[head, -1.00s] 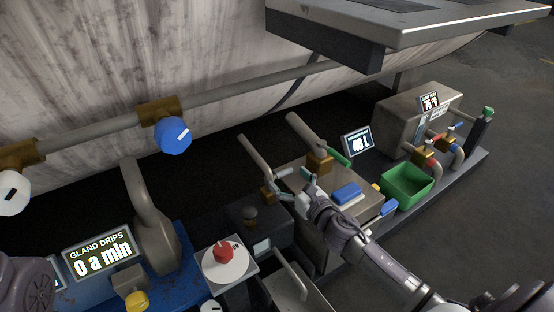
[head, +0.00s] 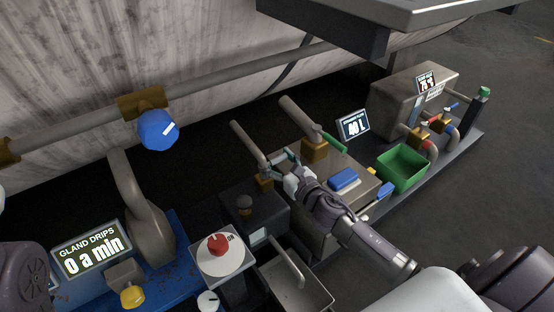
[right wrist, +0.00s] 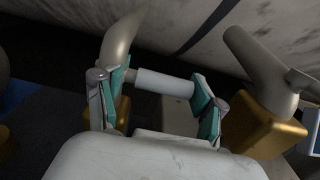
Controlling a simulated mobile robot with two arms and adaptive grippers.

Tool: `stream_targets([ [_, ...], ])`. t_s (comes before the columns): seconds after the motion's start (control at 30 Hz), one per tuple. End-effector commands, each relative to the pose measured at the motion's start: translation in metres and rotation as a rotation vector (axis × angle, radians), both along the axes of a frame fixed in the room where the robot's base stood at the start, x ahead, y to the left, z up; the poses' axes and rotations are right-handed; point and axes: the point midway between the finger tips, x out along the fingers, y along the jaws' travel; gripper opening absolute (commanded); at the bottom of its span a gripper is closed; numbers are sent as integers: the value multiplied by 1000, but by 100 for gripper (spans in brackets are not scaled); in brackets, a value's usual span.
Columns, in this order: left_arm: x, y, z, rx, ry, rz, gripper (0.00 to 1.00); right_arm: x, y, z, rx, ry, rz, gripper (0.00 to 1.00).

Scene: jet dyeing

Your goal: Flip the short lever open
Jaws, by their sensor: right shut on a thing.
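The short lever (right wrist: 165,84) is a pale grey round bar in the right wrist view. It lies crosswise between the teal pads of my right gripper (right wrist: 158,98), which is shut on it. In the head view my right gripper (head: 281,160) is at the left pipe's brass valve (head: 264,183) and mostly hides the lever. That valve also shows behind the left finger in the right wrist view (right wrist: 122,108).
A second brass valve (head: 314,151) with a green lever (head: 334,143) stands just right. A blue block (head: 343,179) and green bin (head: 403,169) are farther right. A red knob (head: 217,244) is in front. A grey overhang (head: 400,20) is above.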

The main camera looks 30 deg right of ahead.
Motion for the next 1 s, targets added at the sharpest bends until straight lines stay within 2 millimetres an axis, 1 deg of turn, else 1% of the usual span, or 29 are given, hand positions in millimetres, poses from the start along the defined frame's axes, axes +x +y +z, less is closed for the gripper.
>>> stream_targets([
  [0.03,0,0,0,0,0,0,0,0,0,0,0,-1,1,22],
  [0.1,0,0,0,0,0,0,0,0,0,0,0,-1,1,10],
  [0.13,0,0,0,0,0,0,0,0,0,0,0,-1,1,6],
  [0.37,-1,0,2,0,-2,1,0,-1,0,1,1,-1,-20,6],
  [0.57,-1,1,4,-2,-6,0,0,-3,1,2,6,-2,-107,6],
  [1.0,8,1,-3,-1,34,0,0,-14,3,2,5,-2,-467,6],
])
